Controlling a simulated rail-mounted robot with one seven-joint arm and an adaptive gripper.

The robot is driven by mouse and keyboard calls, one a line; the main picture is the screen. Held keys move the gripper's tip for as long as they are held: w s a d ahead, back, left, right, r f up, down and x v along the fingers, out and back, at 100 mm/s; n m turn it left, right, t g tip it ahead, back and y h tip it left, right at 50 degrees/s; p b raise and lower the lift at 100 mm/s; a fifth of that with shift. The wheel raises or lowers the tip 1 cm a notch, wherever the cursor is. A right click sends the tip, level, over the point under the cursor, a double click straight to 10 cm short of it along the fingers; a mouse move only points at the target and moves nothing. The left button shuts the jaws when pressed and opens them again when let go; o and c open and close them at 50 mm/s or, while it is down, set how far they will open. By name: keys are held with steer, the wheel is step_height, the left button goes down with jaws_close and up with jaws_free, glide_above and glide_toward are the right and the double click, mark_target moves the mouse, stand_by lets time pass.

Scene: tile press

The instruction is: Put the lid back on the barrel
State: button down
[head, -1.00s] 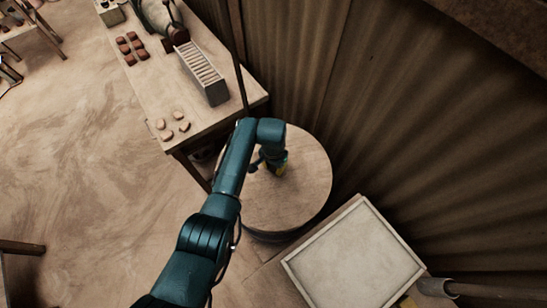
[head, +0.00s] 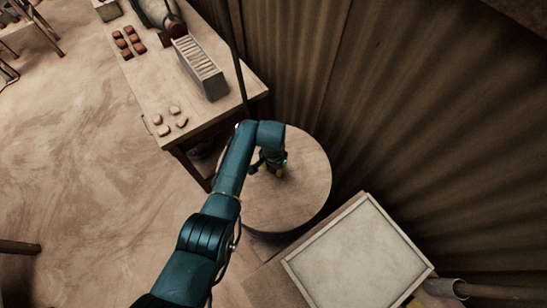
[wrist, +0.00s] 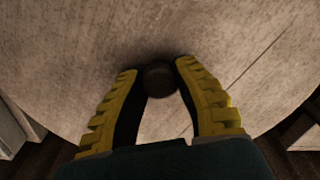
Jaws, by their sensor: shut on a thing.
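The round wooden lid (head: 300,190) lies over the top of the dark barrel (head: 285,236) next to the corrugated wall. In the head view the barrel shows only as a dark edge under the lid's near side, so I cannot tell how well the lid is seated. My gripper (head: 275,172) is over the lid's middle. In the wrist view the lid (wrist: 65,65) fills most of the picture, and my gripper's yellow fingers (wrist: 158,82) are shut on its dark round knob (wrist: 159,80).
A wooden table (head: 215,115) with a slatted rack (head: 200,68) and several small clay pieces stands at upper left. A pale framed tray (head: 360,255) is close by at lower right. The corrugated wall (head: 400,130) is close behind the barrel. Open floor lies at left.

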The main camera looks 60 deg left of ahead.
mark_target(274, 175)
steer(key=shift+w+r, duration=0.1)
stand_by(0.3)
steer(key=shift+f+b, duration=1.6)
steer(key=shift+f, duration=0.3)
steer(key=shift+f+b, duration=1.55)
steer(key=shift+f, duration=0.3)
stand_by(0.9)
steer(key=c, duration=0.8)
jaws_free()
steer(key=shift+c, duration=0.2)
steer(key=o, duration=0.5)
steer(key=shift+f, duration=0.15)
steer(key=shift+r, duration=0.2)
